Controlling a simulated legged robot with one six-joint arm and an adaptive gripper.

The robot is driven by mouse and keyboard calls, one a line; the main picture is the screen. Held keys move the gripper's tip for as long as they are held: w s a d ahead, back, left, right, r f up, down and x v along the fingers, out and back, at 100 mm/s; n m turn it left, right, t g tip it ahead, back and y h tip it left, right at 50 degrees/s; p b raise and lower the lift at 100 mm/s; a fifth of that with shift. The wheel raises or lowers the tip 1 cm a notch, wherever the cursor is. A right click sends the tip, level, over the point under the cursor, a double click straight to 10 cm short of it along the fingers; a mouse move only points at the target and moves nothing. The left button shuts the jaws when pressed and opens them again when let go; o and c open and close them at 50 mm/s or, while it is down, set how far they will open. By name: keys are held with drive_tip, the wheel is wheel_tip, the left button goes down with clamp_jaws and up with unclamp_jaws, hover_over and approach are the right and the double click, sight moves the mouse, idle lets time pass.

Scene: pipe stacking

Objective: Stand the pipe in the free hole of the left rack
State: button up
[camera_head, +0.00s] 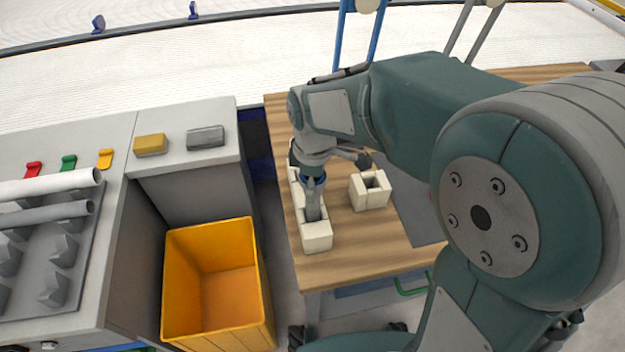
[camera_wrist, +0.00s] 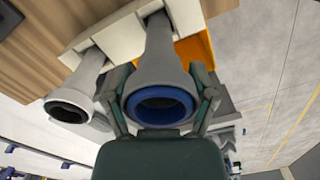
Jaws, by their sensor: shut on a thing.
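The pipe (camera_head: 313,203) is grey with a blue ring inside its wide upper end. It is held roughly upright over the left rack, a white block (camera_head: 317,236) on the table. Its lower end meets the front hole of the rack; how deep it sits cannot be told. My gripper (camera_head: 314,180) is shut on the pipe near its wide end. In the wrist view the fingers (camera_wrist: 162,80) flank the pipe (camera_wrist: 160,55). A second grey pipe with a black ring (camera_wrist: 75,98) stands in the same rack (camera_wrist: 118,38); my arm hides it in the head view.
Another white rack (camera_head: 369,192) stands to the right on the wooden table (camera_head: 370,245). An orange bin (camera_head: 212,285) stands on the floor left of the table. Grey cabinets (camera_head: 187,172) with pipes (camera_head: 45,187) lie further left.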

drive_tip(key=shift+f, duration=1.35)
drive_tip(key=o, duration=1.2)
wheel_tip(320, 180, up, 12)
drive_tip(key=shift+w+f, duration=0.1)
